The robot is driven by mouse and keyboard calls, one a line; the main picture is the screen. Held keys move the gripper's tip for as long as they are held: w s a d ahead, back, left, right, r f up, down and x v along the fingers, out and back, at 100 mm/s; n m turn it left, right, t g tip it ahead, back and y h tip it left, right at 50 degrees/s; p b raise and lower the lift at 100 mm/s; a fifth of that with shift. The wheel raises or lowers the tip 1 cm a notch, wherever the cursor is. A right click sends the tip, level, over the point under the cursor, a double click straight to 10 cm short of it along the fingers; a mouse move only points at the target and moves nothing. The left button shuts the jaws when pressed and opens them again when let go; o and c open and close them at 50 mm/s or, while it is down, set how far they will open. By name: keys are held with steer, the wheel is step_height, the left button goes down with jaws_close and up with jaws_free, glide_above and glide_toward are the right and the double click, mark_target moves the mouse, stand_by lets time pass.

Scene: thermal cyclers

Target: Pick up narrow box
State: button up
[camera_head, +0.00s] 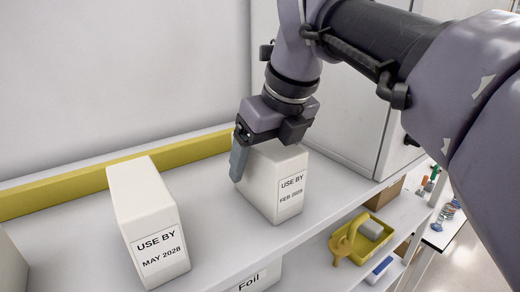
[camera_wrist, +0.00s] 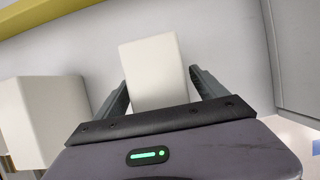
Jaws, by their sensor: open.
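A white narrow box (camera_head: 267,184) labelled "USE BY FEB 2029" stands upright on the shelf in the head view. My gripper (camera_head: 262,150) is over its top, with one finger hanging down along the box's left side; the other finger is hidden. In the wrist view the box (camera_wrist: 154,75) lies between the two open fingers of my gripper (camera_wrist: 160,90), with a gap visible on each side. A second white box (camera_head: 146,222), labelled "USE BY MAY 2028", stands upright to the left, apart from the gripper. It also shows at the left of the wrist view (camera_wrist: 45,118).
A yellow strip (camera_head: 112,172) runs along the shelf's back. A large pale cabinet (camera_head: 345,85) stands close behind on the right. Another white box (camera_head: 10,268) is cut off at the left. A yellow bin (camera_head: 360,240) and a "Foil" box (camera_head: 255,278) are on the lower shelf.

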steer(key=c, duration=1.7)
steer(key=shift+r, duration=0.1)
steer(key=shift+c, duration=0.2)
